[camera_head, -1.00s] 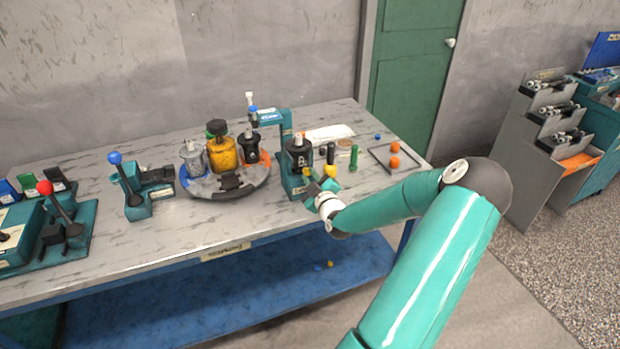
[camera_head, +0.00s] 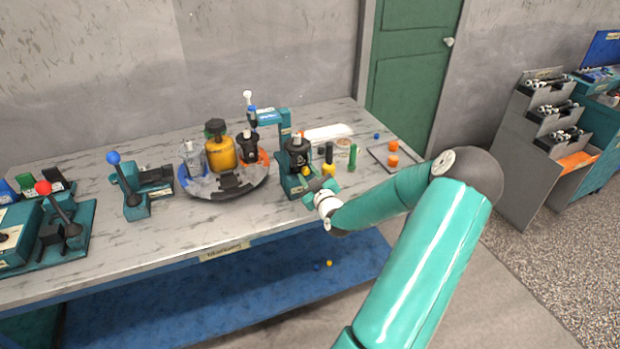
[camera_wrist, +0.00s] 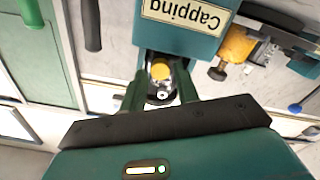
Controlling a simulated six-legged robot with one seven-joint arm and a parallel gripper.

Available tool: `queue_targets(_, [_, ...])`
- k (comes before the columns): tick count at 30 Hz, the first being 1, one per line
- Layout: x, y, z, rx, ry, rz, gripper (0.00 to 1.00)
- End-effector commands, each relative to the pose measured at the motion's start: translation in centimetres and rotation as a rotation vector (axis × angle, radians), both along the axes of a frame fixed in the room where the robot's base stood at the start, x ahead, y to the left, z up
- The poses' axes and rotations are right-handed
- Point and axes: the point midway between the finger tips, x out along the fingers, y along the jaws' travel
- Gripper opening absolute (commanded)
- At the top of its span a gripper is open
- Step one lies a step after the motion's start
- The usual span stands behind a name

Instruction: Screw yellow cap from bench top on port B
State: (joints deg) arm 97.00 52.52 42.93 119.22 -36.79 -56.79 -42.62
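The yellow cap (camera_wrist: 160,70) sits at the face of the black motor (camera_head: 297,152), which is held in the teal capping station (camera_head: 284,128). In the head view the cap (camera_head: 306,171) shows as a small yellow spot low on the motor. A bare round port (camera_wrist: 163,95) shows beside the cap. The port letters cannot be read, and I cannot tell how far the cap is screwed on.
A black and yellow upright piece (camera_head: 328,160) and a green one (camera_head: 352,158) stand right of the station. A tray (camera_head: 376,155) with orange parts lies farther right. A round turntable (camera_head: 205,190) with several motors stands left. A yellow piece (camera_head: 329,263) lies on the lower shelf.

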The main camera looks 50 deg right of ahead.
Motion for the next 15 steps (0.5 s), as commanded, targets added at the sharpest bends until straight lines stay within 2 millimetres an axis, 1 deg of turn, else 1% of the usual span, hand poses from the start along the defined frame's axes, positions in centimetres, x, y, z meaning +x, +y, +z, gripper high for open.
queue_targets(4, [0.26,0.20,0.11,-0.146,0.082,0.006,0.31])
queue_targets(7, [0.18,0.15,0.06,-0.224,0.126,0.005,0.31])
queue_targets(9, [0.11,0.09,0.08,-0.248,0.139,0.002,0.31])
queue_targets(15, [-0.03,-0.03,-0.01,-0.248,0.141,-0.001,0.31])
